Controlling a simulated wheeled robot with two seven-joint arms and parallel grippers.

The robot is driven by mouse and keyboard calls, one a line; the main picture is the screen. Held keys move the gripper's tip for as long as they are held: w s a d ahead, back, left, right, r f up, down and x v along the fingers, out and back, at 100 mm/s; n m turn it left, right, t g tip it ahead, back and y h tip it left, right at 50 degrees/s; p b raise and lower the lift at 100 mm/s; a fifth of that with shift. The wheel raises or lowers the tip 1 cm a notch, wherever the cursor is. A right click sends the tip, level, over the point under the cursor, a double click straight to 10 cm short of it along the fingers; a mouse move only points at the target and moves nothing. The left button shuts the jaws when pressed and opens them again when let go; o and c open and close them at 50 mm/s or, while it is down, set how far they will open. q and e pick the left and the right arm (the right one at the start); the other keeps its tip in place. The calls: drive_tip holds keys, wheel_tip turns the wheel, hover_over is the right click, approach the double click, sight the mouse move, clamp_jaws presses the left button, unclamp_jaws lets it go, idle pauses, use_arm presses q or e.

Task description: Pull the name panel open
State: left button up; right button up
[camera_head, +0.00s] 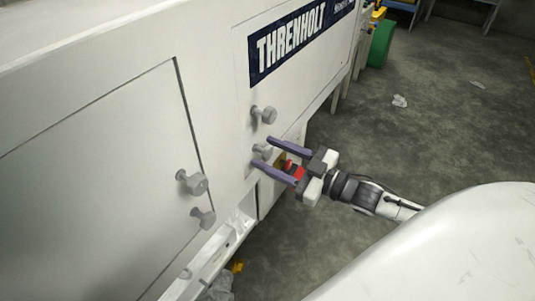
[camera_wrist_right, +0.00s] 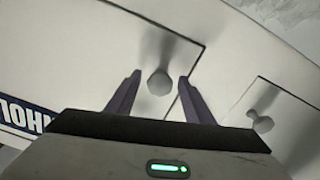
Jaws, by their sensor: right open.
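The name panel (camera_head: 241,60) is a pale panel in the white machine's side, bearing a dark blue THRENHOLT sign (camera_head: 295,38). It looks closed. Two grey knobs show on it, an upper knob (camera_head: 264,113) and a lower knob (camera_head: 262,151). My right gripper (camera_head: 261,151) is open, its two purple fingers pointing at the panel around the lower knob. In the right wrist view a round knob (camera_wrist_right: 159,82) shows between the open fingers (camera_wrist_right: 160,78), near a panel corner; contact cannot be told. My left gripper is out of view.
A second pale door (camera_head: 90,170) with grey knobs (camera_head: 194,184) is at the left. A white ledge (camera_head: 225,240) runs below the panels. The concrete floor (camera_head: 440,130) at the right is mostly open, with some litter. A green wheel (camera_head: 381,44) stands at the back.

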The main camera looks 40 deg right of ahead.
drive_tip(key=shift+w+a, duration=0.2)
drive_tip(key=shift+w, duration=0.35)
